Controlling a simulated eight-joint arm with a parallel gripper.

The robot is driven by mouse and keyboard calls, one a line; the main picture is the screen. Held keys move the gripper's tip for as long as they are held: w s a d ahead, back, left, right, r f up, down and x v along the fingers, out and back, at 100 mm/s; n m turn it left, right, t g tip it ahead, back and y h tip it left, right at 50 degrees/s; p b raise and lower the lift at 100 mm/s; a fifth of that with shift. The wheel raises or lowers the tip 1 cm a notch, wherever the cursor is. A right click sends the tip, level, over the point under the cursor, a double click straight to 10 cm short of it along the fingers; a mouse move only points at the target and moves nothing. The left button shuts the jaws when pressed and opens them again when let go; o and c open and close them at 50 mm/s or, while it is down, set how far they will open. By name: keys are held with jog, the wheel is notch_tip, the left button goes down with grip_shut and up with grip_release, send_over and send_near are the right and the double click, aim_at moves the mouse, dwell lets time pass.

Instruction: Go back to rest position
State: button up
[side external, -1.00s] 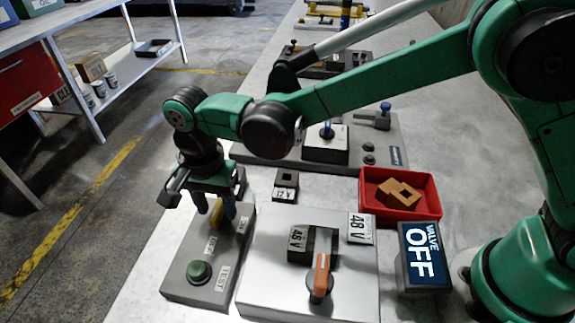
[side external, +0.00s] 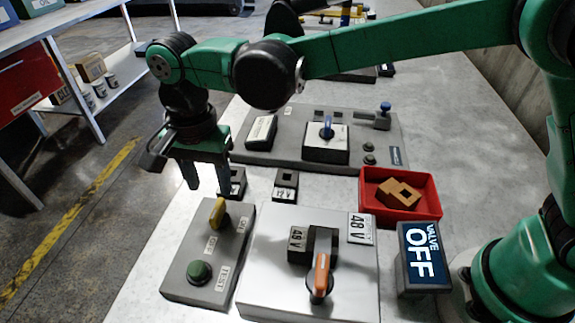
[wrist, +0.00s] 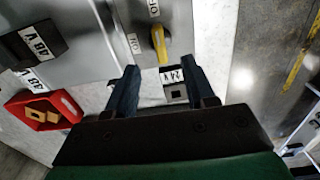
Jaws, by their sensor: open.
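My gripper (side external: 207,180) is open and empty, with its fingers pointing down. In the side external view it hangs above and behind the grey switch box (side external: 180,281), which has a yellow switch (side external: 218,212) and a green button (side external: 199,272). The fingers are apart from the yellow switch. In the wrist view both blue-grey fingers of my gripper (wrist: 163,88) are spread, with the yellow switch (wrist: 159,45) beyond them and nothing held between them.
A white panel (side external: 262,290) with an orange-handled switch (side external: 321,278) stands beside the box. A screen (side external: 424,255) reads "VALVE OFF". A grey panel (side external: 265,155) with a blue knob lies behind.

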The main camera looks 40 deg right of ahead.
jog(key=shift+d+r, duration=0.2)
jog(key=shift+d, duration=0.2)
jog(key=s+d+r+n+t+y, duration=0.1)
jog(key=d+r+n+t, duration=0.15)
jog(key=d, duration=0.45)
jog(key=s+d+r+n+t, duration=0.1)
jog(key=d+r+n, duration=0.15)
jog(key=d, duration=0.35)
jog(key=s+d+f+n+t+h, duration=0.1)
jog(key=s+d+n+t, duration=0.2)
jog(key=d, duration=0.6)
jog(key=shift+s+d+f+n, duration=0.35)
jog(key=shift+s+n, duration=0.25)
jog(key=shift+s, duration=0.75)
jog(key=shift+t, duration=0.25)
